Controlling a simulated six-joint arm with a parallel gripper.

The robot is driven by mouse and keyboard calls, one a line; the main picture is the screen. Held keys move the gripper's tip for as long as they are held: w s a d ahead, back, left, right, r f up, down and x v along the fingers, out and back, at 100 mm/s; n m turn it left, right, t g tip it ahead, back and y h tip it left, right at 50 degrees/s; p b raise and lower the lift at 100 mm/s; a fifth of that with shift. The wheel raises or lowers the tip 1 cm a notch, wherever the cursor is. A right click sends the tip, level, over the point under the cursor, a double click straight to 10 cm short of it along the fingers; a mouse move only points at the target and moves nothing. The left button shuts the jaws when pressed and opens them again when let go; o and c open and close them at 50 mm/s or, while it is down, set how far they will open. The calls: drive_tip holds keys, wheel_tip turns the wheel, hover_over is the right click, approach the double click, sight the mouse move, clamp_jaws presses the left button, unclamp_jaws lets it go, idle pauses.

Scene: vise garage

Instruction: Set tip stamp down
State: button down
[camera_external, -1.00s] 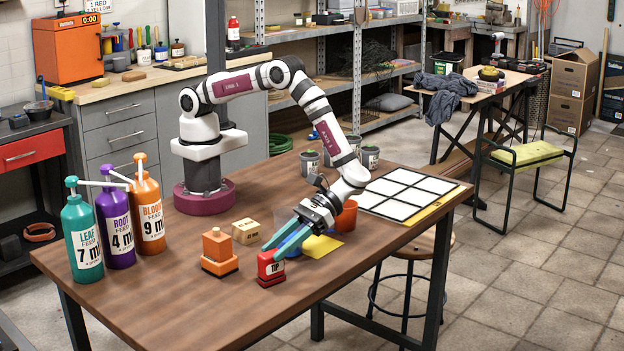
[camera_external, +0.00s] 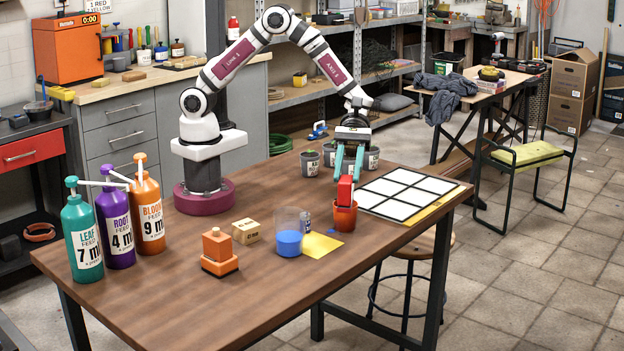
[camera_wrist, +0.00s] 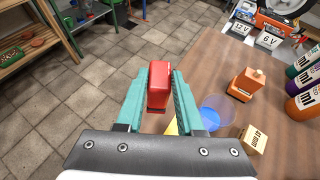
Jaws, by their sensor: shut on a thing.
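The red tip stamp (camera_external: 345,190) is held between the two teal fingers of my gripper (camera_external: 350,168), which is shut on it. In the external view the stamp overlaps the top of the orange pot (camera_external: 344,219); I cannot tell whether it touches the pot or hangs above or behind it. In the wrist view the red stamp (camera_wrist: 159,86) sits between both fingertips of my gripper (camera_wrist: 160,88). Its lettering is hidden in both current views.
A clear beaker with blue liquid (camera_external: 289,243) and a yellow sheet (camera_external: 322,245) lie left of the pot. A white-tiled board (camera_external: 408,192) is at right. An orange stamp (camera_external: 218,252), cardboard box (camera_external: 246,231) and pump bottles (camera_external: 118,229) stand left. The front table is clear.

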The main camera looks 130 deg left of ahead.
drive_tip(key=s+a+n+t+y, duration=0.3)
drive_tip(key=a+n, duration=0.1)
drive_tip(key=a, duration=0.5)
drive_tip(key=s+a+n+t+y, duration=0.2)
drive_tip(key=s+a+n+y, duration=0.1)
drive_tip(key=a, duration=0.5)
drive_tip(key=shift+n, duration=0.3)
drive_tip(key=a+f, duration=0.3)
drive_tip(key=a, duration=0.1)
drive_tip(key=s+a+f, duration=0.1)
drive_tip(key=a+f, duration=0.6)
drive_tip(key=shift+s+a, duration=0.35)
drive_tip(key=shift+s, duration=0.05)
drive_tip(key=shift+f, duration=0.35)
drive_tip(key=shift+f, duration=0.25)
drive_tip(key=c, duration=0.5)
unclamp_jaws()
drive_tip(key=shift+c, duration=0.2)
